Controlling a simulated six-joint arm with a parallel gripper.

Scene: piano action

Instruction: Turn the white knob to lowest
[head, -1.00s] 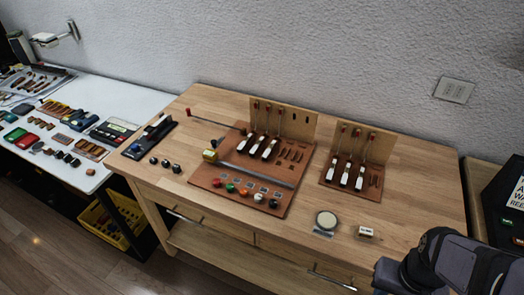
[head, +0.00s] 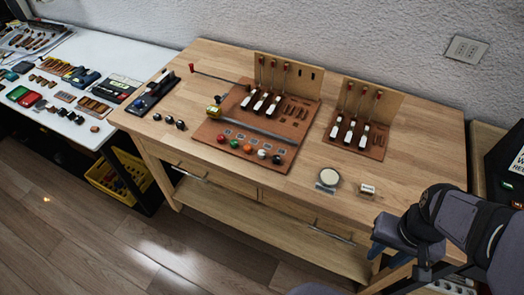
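The white knob (head: 262,154) is in a row of coloured knobs along the front edge of the brown board (head: 205,130) on the wooden table. It sits between an orange knob (head: 248,148) and a black knob (head: 277,159). Its pointer setting is too small to read. My gripper (head: 382,240) is at the lower right, by the table's front right edge, well apart from the knob. Its fingers are dark and seen at an angle, so I cannot tell whether they are open or shut.
White-headed levers (head: 262,101) stand behind the knobs, with a second lever board (head: 370,146) to the right. A round pale disc (head: 329,177) and a small labelled block (head: 367,190) lie between the knob board and my gripper. Bare wood surrounds them.

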